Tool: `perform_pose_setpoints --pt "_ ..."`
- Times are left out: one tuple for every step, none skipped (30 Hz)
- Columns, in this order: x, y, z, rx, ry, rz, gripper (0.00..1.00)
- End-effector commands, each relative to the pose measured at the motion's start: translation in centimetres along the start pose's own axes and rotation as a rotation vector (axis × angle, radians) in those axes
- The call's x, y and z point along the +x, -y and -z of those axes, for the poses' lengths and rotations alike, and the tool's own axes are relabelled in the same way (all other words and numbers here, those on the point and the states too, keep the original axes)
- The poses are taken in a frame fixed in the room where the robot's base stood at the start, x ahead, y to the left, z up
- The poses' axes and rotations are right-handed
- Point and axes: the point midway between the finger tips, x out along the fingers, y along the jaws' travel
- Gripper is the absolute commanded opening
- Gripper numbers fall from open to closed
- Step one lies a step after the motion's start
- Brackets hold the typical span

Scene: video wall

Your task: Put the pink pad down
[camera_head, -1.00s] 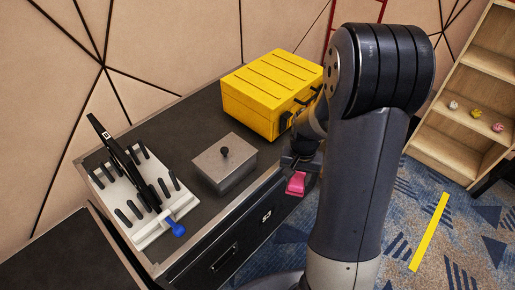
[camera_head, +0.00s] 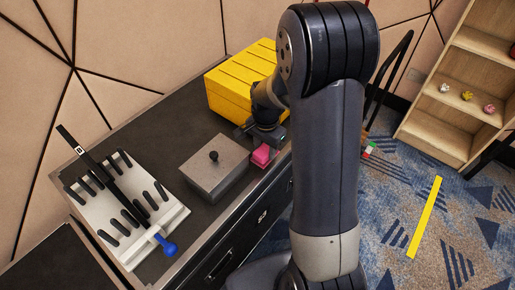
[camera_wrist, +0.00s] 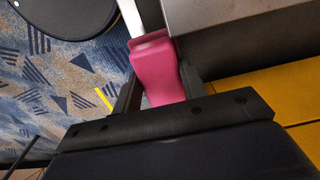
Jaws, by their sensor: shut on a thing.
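The pad is over or close to the front edge of the dark counter (camera_head: 150,120). I cannot tell whether it touches the counter top. My arm hides part of the area to the right of the pad.
A grey lidded box (camera_head: 215,170) with a black knob is close left of the pad. The yellow case (camera_head: 235,85) stands behind. A white pegged rack (camera_head: 125,205) with a blue-ended tool is at left. A wooden shelf (camera_head: 455,95) stands at right over patterned carpet.

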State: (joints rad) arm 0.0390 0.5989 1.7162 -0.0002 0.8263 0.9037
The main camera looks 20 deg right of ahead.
Motion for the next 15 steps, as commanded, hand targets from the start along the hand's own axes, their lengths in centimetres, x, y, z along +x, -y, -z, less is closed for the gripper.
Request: perform_pose_setpoints --pt "-0.1 1.1 0.0 -0.002 0.000 0.000 0.22" --pt "-0.1 1.5 0.0 -0.002 0.000 0.000 0.22" --pt "0.0 2.1 0.0 -0.002 0.000 0.000 0.22" --pt "0.0 2.3 0.0 -0.002 0.000 0.000 0.22" --pt "0.0 2.5 0.0 -0.001 0.000 0.000 0.22" --pt "0.0 2.8 0.0 0.000 0.000 0.000 0.22" --pt "0.0 2.9 0.0 0.000 0.000 0.000 0.22" --pt "0.2 2.9 0.0 0.001 0.001 -0.001 0.22" --pt "0.5 2.9 0.0 0.001 0.001 -0.002 0.22" --pt "0.8 2.9 0.0 0.001 0.001 -0.002 0.22" --pt "1.1 2.9 0.0 0.001 0.002 -0.003 0.22" --pt "1.7 2.8 0.0 0.001 0.002 -0.003 0.22" --pt "2.2 2.8 0.0 0.001 0.003 -0.004 0.22" --pt "2.6 2.8 0.0 0.001 0.003 -0.004 0.22" --pt "3.1 2.8 0.0 0.001 0.002 -0.003 0.22"
